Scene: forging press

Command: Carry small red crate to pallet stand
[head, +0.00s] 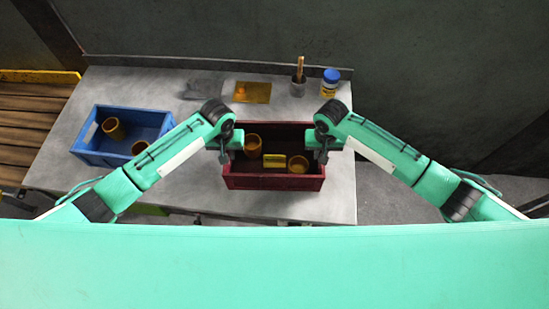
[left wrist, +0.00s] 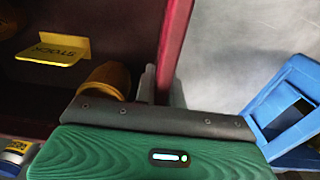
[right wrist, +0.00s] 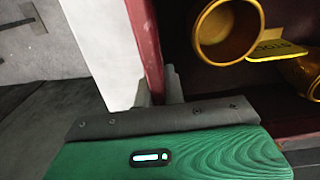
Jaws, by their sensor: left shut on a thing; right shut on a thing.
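The small red crate (head: 272,183) is over the right part of the grey table. It holds two brass-coloured cups (head: 298,164) and a yellow card (head: 274,160) marked STOCK in the left wrist view. My left gripper (head: 226,153) is shut on the crate's left wall, which shows in the left wrist view (left wrist: 175,40). My right gripper (head: 320,154) is shut on its right wall, seen in the right wrist view (right wrist: 146,45). I cannot tell if the crate touches the table. A wooden slatted platform (head: 30,104) at far left looks like the pallet stand.
A blue crate (head: 92,157) with two cups stands on the table (head: 190,185), left of the red crate. A yellow plate (head: 252,92), a dark pot (head: 297,88) and a blue-lidded jar (head: 330,83) stand at the back. Bare table lies between the crates.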

